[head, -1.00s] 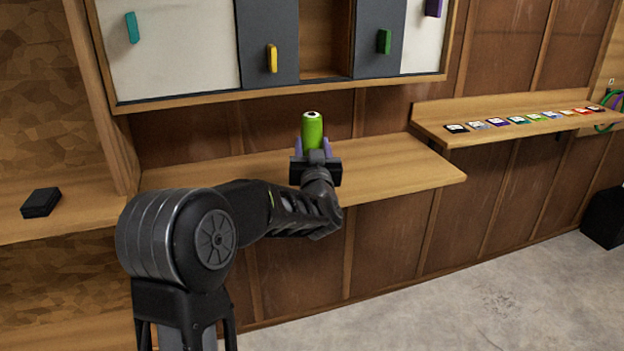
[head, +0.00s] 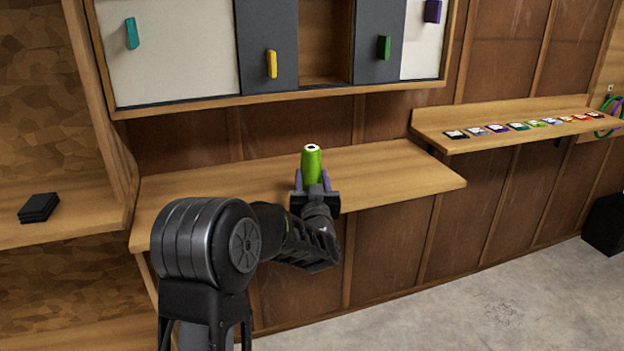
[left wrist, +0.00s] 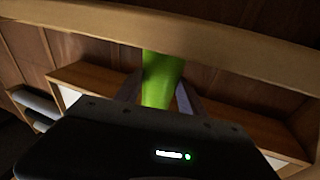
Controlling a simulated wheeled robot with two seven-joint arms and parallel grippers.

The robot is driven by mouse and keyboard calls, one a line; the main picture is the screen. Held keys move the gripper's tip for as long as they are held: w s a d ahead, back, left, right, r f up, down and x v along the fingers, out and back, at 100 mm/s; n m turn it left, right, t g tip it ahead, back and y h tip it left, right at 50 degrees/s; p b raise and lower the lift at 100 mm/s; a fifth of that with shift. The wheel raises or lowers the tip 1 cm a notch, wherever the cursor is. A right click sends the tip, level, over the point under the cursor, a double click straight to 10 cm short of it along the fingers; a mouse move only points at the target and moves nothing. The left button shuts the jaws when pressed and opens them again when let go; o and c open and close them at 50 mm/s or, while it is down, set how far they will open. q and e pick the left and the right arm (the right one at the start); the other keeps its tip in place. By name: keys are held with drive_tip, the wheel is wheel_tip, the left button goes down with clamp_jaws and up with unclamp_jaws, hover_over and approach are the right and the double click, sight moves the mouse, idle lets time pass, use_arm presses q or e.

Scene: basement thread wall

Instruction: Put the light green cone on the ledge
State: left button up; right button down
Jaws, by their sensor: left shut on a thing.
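The light green cone (head: 312,164) is upright between the fingers of my left gripper (head: 313,182), which is shut on it. In the head view the cone and gripper are in front of the wooden ledge (head: 400,170) below the cabinet. I cannot tell whether the cone's base touches the ledge; its lower part is hidden by the gripper. The cone also shows in the left wrist view (left wrist: 160,80) between the two fingers. My right gripper is not in view.
A cabinet with sliding panels (head: 268,30) and coloured handles hangs above the ledge. A higher shelf (head: 470,115) at the right carries a row of several coloured cards. A black stack (head: 39,207) lies on the left shelf. The ledge's right part is clear.

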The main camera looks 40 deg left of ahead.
use_arm(q)
drive_tip(key=shift+f, duration=0.1)
drive_tip(key=o, duration=1.5)
drive_tip(key=v, duration=1.2)
